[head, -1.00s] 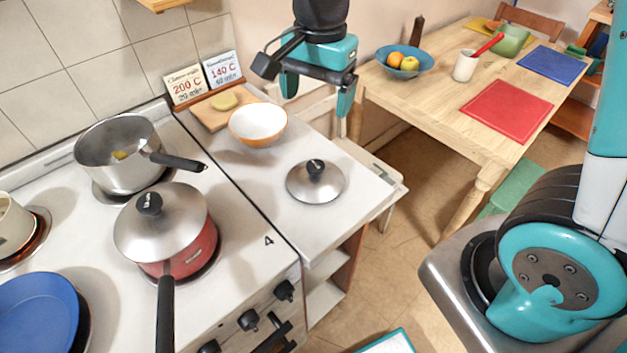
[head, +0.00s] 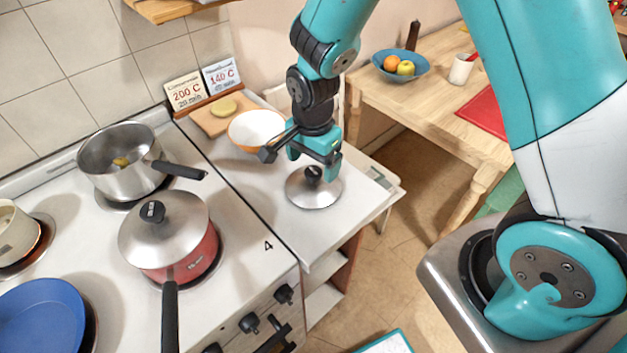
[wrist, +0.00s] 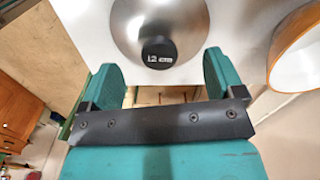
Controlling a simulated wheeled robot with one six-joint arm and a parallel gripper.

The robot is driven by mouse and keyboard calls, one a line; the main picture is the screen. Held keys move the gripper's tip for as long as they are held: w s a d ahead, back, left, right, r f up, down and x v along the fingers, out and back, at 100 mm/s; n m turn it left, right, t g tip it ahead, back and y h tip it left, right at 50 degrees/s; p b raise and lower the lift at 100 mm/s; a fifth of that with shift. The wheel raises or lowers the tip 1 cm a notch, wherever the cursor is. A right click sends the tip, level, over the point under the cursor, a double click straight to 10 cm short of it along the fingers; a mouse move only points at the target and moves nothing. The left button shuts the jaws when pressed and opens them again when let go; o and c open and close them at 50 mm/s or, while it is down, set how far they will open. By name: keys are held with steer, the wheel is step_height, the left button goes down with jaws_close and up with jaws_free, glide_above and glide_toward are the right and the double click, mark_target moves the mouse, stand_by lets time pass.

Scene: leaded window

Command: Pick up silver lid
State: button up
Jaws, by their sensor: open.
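The silver lid (head: 308,192) with a black knob lies flat on the white counter to the right of the stove. My gripper (head: 314,163) is directly above the lid, its fingers open close to the knob. In the wrist view the lid (wrist: 160,18) is at the top, with its black knob (wrist: 160,52) just beyond the gap between the open fingers (wrist: 166,80). Nothing is between the fingers. A second silver lid (head: 180,232) sits on the red saucepan on the stove.
An orange-and-white bowl (head: 255,128) stands close behind the lid; it also shows at the right in the wrist view (wrist: 298,50). A cutting board (head: 207,122) and two cards (head: 203,85) are behind it. A steel pot (head: 124,160) and red saucepan (head: 190,262) stand on the stove (head: 236,255).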

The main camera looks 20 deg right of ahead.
mark_target(314, 172)
steer(key=shift+f+p, duration=0.45)
steer(key=shift+f, duration=1.55)
steer(key=shift+s, duration=0.15)
steer(key=c, duration=1.4)
